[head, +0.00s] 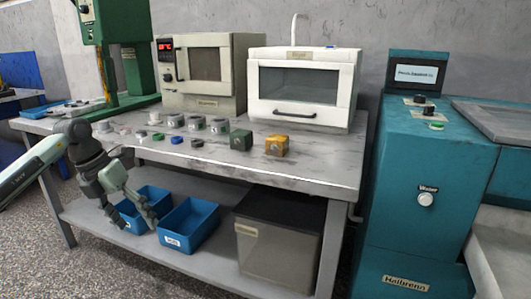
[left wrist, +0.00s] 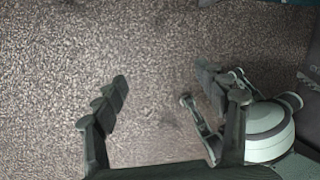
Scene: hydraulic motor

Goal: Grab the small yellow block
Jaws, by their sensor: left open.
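The small yellow block (head: 277,145) sits on the grey table top in the head view, near the front edge and right of the middle. My left gripper (head: 137,217) is open and empty. It hangs in front of the table's left part, below the top, with its fingers pointing down by the blue bins. It is well left of and lower than the yellow block, and apart from it. In the left wrist view, the open fingers (left wrist: 162,92) have only speckled floor between them, and the block is out of sight. My right gripper is not in view.
A dark green block (head: 241,139) stands just left of the yellow block. Several small round parts (head: 196,123) lie further left. A white oven (head: 304,87) stands behind. Blue bins (head: 188,225) and a dark-topped box (head: 280,237) fill the lower shelf. A teal machine (head: 425,170) stands right.

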